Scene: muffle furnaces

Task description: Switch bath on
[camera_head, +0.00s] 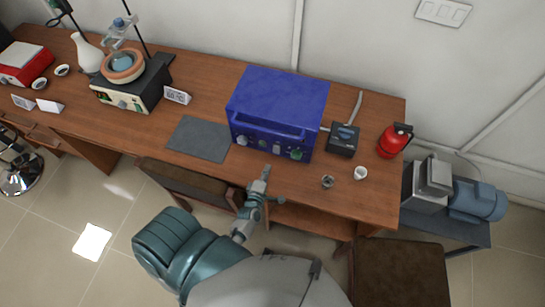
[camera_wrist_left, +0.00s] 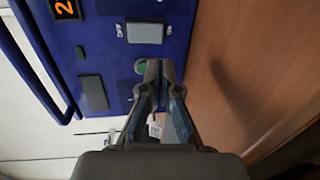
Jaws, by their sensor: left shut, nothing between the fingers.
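A blue box-shaped appliance (camera_head: 280,95) stands on the wooden table with knobs and a green control along its lower front. In the left wrist view its blue panel (camera_wrist_left: 105,45) shows an orange display (camera_wrist_left: 66,8), a grey OFF/ON rocker switch (camera_wrist_left: 145,33) and a round green button (camera_wrist_left: 139,67). My left gripper (camera_head: 265,172) is shut and empty, just in front of the panel. Its fingertips (camera_wrist_left: 160,68) overlap the green button's edge in the picture; I cannot tell whether they touch it. A round copper-coloured bath (camera_head: 122,70) on a black-and-white base stands farther left. My right gripper is not in view.
A grey mat (camera_head: 200,138) lies left of the blue appliance. A small black device (camera_head: 343,140), a white cup (camera_head: 360,173) and a red canister (camera_head: 394,140) stand to its right. A chair (camera_head: 188,183) is tucked under the table's front edge.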

